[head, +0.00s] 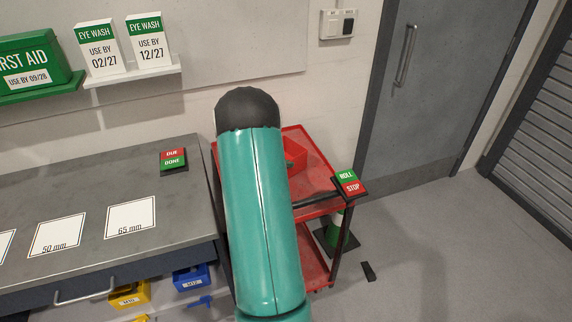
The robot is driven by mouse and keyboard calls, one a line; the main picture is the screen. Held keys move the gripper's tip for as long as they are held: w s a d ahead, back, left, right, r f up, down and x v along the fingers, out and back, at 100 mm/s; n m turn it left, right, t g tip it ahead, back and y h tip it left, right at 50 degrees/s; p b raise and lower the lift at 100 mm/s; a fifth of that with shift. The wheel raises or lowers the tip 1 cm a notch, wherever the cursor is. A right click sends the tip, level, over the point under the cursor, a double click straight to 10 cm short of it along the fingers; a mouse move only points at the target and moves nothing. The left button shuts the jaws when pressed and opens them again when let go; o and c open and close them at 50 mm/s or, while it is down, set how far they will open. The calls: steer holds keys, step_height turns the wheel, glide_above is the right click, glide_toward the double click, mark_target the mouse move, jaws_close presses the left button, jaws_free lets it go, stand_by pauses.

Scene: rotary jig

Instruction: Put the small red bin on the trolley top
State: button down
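The red trolley top (316,182) stands right of the bench, partly covered by my teal arm. A small red bin (296,152) shows on the trolley top just right of my arm; its left part is hidden, so I cannot tell whether it rests flat or is held. My gripper does not show; only my arm links are in view.
A grey bench (100,185) with white marked squares fills the left. A DUE/DONE block (174,160) sits on it. A ROLL/STOP sign (349,184) is at the trolley's right corner. Blue (191,278) and yellow (130,294) bins hang below the bench. Floor at right is mostly clear.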

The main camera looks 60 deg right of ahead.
steer(key=shift+f, duration=0.15)
steer(key=c, duration=1.6)
jaws_free()
steer(key=shift+c, duration=0.2)
steer(key=v, duration=1.2)
